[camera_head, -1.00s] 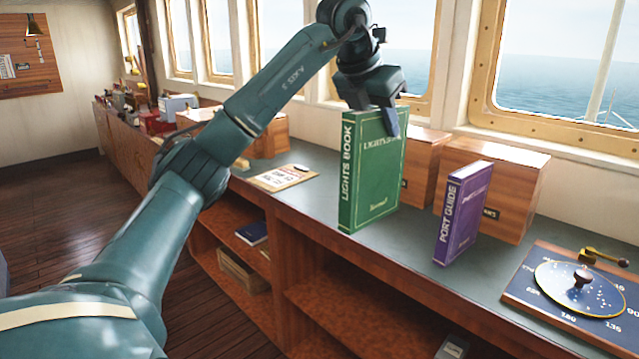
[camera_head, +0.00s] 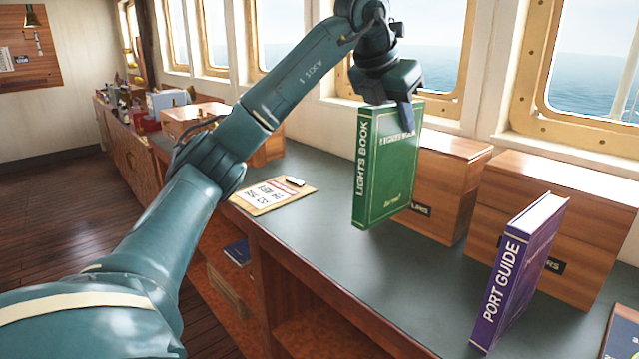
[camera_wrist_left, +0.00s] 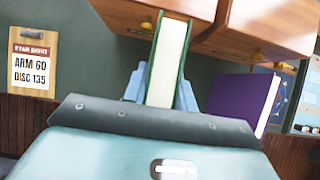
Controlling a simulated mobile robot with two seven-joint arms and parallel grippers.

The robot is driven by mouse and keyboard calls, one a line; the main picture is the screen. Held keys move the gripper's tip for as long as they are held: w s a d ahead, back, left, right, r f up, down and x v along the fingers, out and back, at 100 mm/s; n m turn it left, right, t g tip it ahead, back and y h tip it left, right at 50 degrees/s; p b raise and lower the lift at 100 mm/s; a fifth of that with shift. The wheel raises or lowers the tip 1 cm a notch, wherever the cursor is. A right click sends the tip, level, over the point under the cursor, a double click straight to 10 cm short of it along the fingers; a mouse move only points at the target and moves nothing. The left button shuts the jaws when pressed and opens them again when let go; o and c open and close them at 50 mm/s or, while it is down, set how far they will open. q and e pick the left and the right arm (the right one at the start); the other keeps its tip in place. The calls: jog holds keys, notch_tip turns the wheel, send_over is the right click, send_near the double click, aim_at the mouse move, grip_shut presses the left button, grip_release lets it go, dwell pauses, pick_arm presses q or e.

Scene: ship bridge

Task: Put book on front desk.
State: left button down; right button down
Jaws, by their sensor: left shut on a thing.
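The green Lights Book (camera_head: 385,165) is upright in my left gripper (camera_head: 405,105). The gripper is shut on its top edge, and the book appears to hang just above the desk. In the left wrist view the book (camera_wrist_left: 168,62) shows its pale page edge between the two fingers (camera_wrist_left: 160,88). The front desk (camera_head: 330,225) is the long grey-green counter under the windows. A purple Port Guide book (camera_head: 518,272) stands upright on it at the right, and also shows in the left wrist view (camera_wrist_left: 240,105). My right gripper is not in view.
Wooden boxes (camera_head: 447,190) stand against the window wall behind the books. A clipboard (camera_head: 272,195) lies flat on the desk left of the green book. The desk between the clipboard and the Port Guide is clear. Open shelves (camera_head: 310,325) lie below the front edge.

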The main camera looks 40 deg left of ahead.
aim_at(373, 119)
pick_arm(q)
jog(key=shift+w+a, duration=0.1)
jog(key=shift+w, duration=0.1)
notch_tip(373, 119, down, 10)
jog(key=shift+r+b, duration=0.1)
jog(key=shift+b, duration=0.6)
jog(key=c, duration=1.1)
grip_release()
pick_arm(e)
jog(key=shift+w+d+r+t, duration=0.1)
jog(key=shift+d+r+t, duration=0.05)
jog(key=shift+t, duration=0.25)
pick_arm(q)
jog(key=v, duration=1)
jog(key=shift+s+r+p, duration=0.25)
jog(key=shift+r+p, duration=0.05)
jog(key=shift+s+r, duration=0.3)
jog(key=shift+r, duration=0.15)
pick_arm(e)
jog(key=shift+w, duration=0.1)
